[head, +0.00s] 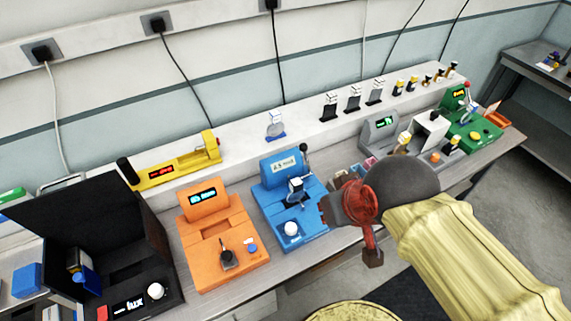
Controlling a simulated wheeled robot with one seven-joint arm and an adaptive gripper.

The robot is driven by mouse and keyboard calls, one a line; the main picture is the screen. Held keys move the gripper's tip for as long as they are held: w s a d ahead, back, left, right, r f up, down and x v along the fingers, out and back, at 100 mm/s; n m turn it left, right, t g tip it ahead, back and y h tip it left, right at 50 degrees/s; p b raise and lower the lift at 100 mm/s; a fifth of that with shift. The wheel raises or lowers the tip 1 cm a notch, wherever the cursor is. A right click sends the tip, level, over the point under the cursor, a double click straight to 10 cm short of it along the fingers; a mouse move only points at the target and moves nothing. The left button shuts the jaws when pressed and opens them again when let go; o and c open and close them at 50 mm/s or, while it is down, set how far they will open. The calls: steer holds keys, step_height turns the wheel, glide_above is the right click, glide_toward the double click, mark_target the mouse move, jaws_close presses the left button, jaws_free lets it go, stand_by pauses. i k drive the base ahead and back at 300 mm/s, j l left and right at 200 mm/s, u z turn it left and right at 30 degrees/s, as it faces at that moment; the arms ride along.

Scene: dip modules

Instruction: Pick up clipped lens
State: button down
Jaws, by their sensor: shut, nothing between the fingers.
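A small clear, pale piece in a blue clip-like base, which looks like the clipped lens (276,124), stands upright on the raised white shelf behind the blue device. My gripper (328,208) is at the right side of the blue device, well below and to the right of the clear piece. It is shut and empty. Its fingertips are small and partly hidden by its own red and dark body.
A blue device (275,206) with a lever, an orange device (213,238) and a black box (96,235) line the bench. A yellow device (172,165) and black stands (353,98) are on the shelf. Grey and green devices (470,122) are at right. Shelf around the clear piece is clear.

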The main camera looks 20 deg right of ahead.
mark_target(295, 184)
steer(key=k+l+z, duration=0.1)
steer(key=l, duration=0.35)
steer(key=k+l, duration=0.3)
steer(key=l, duration=0.15)
steer(key=k+l+z, duration=0.15)
steer(key=l, duration=0.25)
steer(key=k+l, duration=0.2)
steer(key=l, duration=0.3)
steer(key=k+l+z, duration=0.15)
steer(key=l, duration=0.3)
steer(key=k+l+z, duration=0.1)
steer(key=l, duration=0.4)
steer(key=k+l, duration=0.15)
steer(key=l, duration=0.35)
steer(key=k+l+z, duration=0.15)
steer(key=l, duration=0.3)
steer(key=u, duration=1.75)
steer(key=i+j, duration=0.55)
steer(key=i+j+z, duration=0.15)
steer(key=i+j, duration=0.95)
steer(key=j, duration=0.15)
steer(key=i+j+z, duration=0.15)
steer(key=i+j, duration=0.4)
steer(key=j, duration=0.1)
